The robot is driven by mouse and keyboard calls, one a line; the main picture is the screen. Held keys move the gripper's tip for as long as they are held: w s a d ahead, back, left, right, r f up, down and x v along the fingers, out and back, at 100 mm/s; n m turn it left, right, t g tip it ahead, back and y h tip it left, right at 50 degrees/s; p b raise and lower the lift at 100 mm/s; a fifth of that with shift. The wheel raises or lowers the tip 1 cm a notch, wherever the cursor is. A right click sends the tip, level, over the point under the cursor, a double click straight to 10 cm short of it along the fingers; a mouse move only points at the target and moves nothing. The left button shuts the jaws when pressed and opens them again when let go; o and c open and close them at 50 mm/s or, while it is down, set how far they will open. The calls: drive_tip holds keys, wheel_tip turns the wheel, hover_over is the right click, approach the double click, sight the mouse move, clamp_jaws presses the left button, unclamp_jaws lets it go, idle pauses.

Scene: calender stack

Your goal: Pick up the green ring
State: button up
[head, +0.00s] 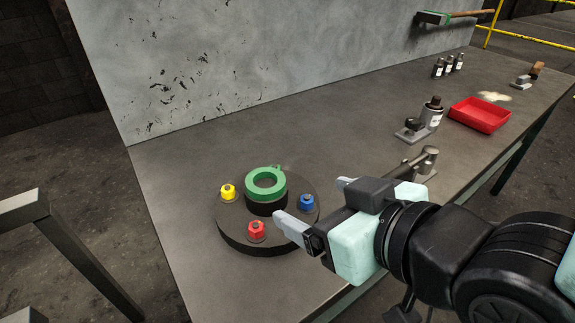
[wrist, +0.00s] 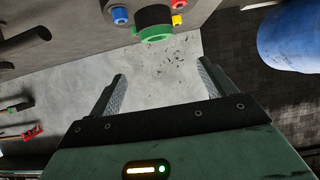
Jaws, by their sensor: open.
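The green ring (head: 266,182) lies flat on top of a black cylinder (head: 266,206) in the middle of a dark round base on the workbench. It has a small tab at its far side. In the wrist view the green ring (wrist: 156,34) shows at the top, beyond the fingertips. My gripper (head: 312,206) is open and empty. In the head view its fingers appear to the right of the ring, with the nearer fingertip overlapping the base's right edge in the picture. The gap between fingers and ring is hard to judge.
Yellow (head: 228,192), red (head: 256,231) and blue (head: 307,203) knobs stand around the cylinder on the round base (head: 232,231). Right along the bench are a metal fixture (head: 425,162), a bottle (head: 433,113) and a red tray (head: 480,115). A grey panel (head: 250,60) rises behind. The bench's far left is clear.

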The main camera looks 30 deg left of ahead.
approach(259, 178)
drive_tip(key=shift+p+x, duration=0.7)
drive_tip(key=shift+x, duration=1.8)
drive_tip(key=c, duration=1.1)
